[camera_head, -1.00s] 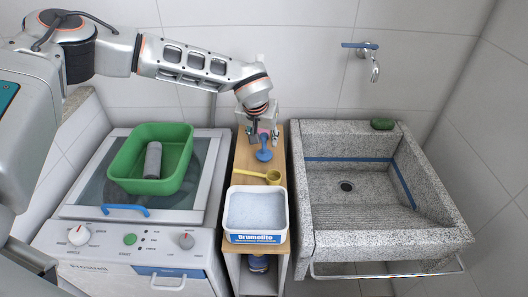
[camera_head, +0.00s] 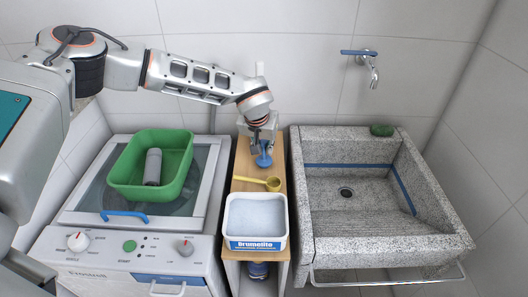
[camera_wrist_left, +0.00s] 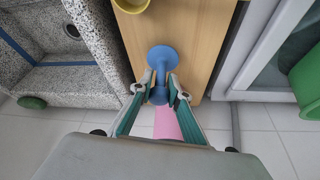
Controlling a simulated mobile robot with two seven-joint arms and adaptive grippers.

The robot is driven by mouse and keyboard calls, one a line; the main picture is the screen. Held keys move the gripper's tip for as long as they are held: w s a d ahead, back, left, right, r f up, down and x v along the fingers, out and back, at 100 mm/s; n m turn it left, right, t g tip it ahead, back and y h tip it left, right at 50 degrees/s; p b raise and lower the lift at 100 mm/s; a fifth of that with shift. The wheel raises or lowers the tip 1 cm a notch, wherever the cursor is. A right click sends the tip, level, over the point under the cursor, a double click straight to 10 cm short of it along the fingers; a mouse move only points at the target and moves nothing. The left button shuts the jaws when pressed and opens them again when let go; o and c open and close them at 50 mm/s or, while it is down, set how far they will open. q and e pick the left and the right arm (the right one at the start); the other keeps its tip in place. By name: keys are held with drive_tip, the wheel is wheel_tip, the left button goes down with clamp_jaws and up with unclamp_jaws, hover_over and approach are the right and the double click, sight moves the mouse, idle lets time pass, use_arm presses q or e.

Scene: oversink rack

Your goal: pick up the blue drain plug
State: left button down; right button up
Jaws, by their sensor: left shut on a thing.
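The blue drain plug (camera_head: 264,160) is at the back of the narrow wooden shelf top (camera_head: 243,166), between the washer and the sink. My left gripper (camera_head: 262,148) comes down on it from behind. In the left wrist view the plug's round disc (camera_wrist_left: 163,57) lies beyond my left fingertips (camera_wrist_left: 160,83), which are shut on its narrower part. I cannot tell whether the plug is clear of the wood. My right gripper is in neither view.
A yellow scoop (camera_head: 272,184) and a white tub of powder (camera_head: 257,218) stand in front of the plug. A green basin (camera_head: 118,165) sits on the washer at left. The stone sink (camera_head: 306,215) is at right. A pink thing (camera_wrist_left: 167,124) shows below the fingers.

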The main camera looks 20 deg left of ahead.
use_arm(q)
wheel_tip(320, 180, up, 20)
idle(0.6)
idle(0.5)
